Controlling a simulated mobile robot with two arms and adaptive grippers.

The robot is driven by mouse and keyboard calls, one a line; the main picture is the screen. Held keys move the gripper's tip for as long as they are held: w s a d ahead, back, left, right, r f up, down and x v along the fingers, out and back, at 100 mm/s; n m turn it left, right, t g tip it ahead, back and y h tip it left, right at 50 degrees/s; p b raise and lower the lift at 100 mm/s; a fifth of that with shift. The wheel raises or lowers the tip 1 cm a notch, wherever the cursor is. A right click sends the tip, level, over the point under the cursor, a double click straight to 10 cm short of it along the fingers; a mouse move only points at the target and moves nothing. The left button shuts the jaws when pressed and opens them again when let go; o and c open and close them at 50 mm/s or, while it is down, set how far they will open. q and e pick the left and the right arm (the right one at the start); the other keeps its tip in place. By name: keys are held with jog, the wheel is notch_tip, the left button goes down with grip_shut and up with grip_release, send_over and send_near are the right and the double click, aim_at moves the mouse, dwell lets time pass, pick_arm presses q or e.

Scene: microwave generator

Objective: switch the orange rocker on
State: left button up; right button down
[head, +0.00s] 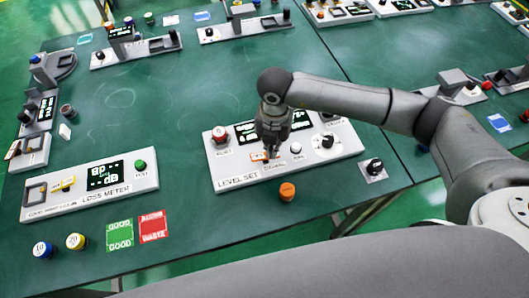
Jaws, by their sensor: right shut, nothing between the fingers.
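The orange rocker (258,156) sits on the white LEVEL SET panel (237,172) in the middle of the head view, partly covered by my right gripper. My right gripper (271,155) comes in from the right and points down at the panel, just right of the rocker. Its fingers are together and hold nothing. I cannot tell whether the fingertips touch the panel or the rocker. The rocker's position is too small to read. My left gripper is out of view.
The panel also carries a red button (219,133), a white button (296,148) and a black knob (327,141). An orange cylinder (287,191) stands in front of it. The LOSS METER panel (62,200) is on the left. Green table between the panels is clear.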

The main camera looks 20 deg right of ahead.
jog(key=shift+r+p, duration=1.55)
jog(key=shift+r, duration=1.3)
jog(key=shift+f, duration=0.1)
